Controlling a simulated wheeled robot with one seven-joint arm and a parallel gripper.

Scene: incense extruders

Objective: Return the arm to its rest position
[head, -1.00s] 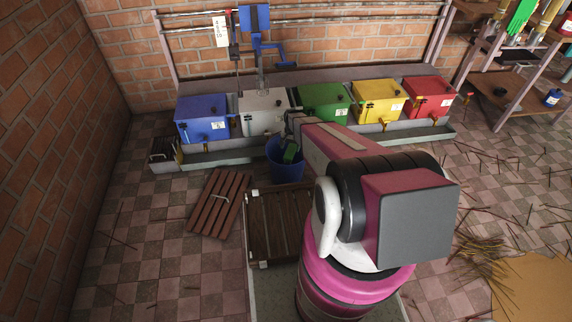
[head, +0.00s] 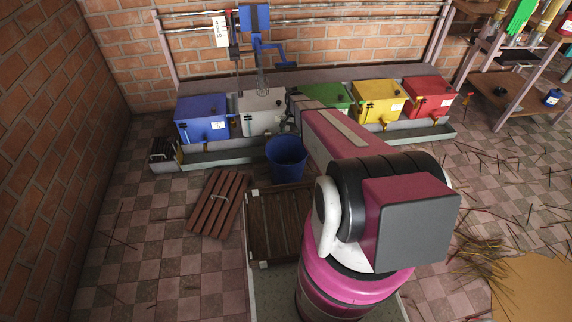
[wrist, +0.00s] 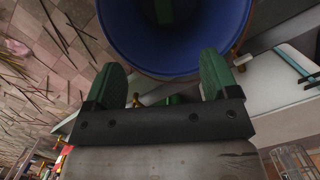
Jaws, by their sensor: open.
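My gripper (wrist: 162,64) shows in the wrist view with its two green fingers apart and nothing between them. In the head view my arm reaches forward over the floor toward the row of boxes; the fingers are hidden there. The blue bucket (head: 287,160) stands on the floor in front of the boxes, just below the end of my arm. In the wrist view the bucket (wrist: 118,28) opens just beyond my fingertips. A dark green shape (wrist: 164,10) shows inside it, too cut off to identify.
Blue (head: 202,122), white (head: 262,112), green (head: 318,95), yellow (head: 378,100) and red (head: 430,97) boxes line the back trough. A slatted brown rack (head: 218,203) lies on the left floor. Shelves (head: 505,95) stand at right. Incense sticks litter the right floor.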

